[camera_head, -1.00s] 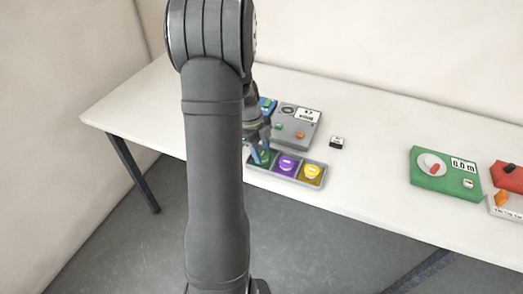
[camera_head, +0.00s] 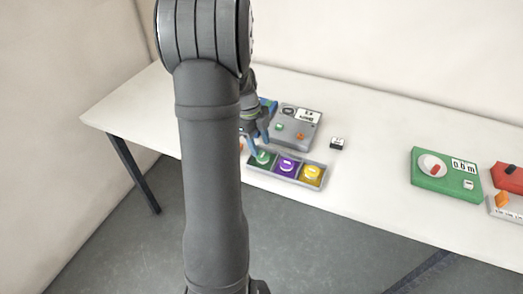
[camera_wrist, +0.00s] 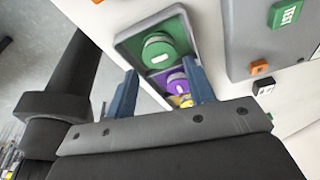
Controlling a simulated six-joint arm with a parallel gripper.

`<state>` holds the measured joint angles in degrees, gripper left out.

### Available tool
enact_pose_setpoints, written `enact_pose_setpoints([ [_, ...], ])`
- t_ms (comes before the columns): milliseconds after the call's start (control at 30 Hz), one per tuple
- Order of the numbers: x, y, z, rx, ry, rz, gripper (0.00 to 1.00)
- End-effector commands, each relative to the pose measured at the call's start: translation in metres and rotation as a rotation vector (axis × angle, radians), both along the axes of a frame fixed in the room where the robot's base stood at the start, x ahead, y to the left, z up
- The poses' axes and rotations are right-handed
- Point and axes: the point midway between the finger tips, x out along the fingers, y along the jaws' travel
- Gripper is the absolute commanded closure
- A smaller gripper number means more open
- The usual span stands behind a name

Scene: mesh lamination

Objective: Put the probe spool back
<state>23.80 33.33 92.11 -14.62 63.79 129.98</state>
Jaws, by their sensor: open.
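Green (camera_head: 263,158), purple (camera_head: 287,166) and yellow (camera_head: 311,173) spools sit in separate compartments of a grey tray (camera_head: 300,185). I cannot read which one is labelled the probe spool. My gripper (camera_head: 258,144) is open and empty, just above and behind the green end of the tray. In the wrist view its blue fingers (camera_wrist: 160,68) are spread apart. There the green spool (camera_wrist: 163,50) lies beyond the fingertips, seated in its compartment and apart from them. The purple spool (camera_wrist: 174,81) and yellow spool (camera_wrist: 182,100) show partly between the fingers.
A grey device (camera_head: 297,128) with green and orange buttons stands behind the tray. A small black-and-white block (camera_head: 337,143) lies to its right. A green box with a dial (camera_head: 446,174) and a red object (camera_head: 509,177) are farther right. Table between is clear.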

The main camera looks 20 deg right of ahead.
Motion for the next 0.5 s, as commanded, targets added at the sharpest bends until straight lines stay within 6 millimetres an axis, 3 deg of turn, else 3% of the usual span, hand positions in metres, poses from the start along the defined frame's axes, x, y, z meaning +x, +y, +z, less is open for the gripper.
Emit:
enact_pose_setpoints([
  [233,0.013,0.008,0.052,-0.001,-0.004,0.002,0.51],
  [500,0.018,0.012,0.078,0.0,0.0,0.001,0.51],
])
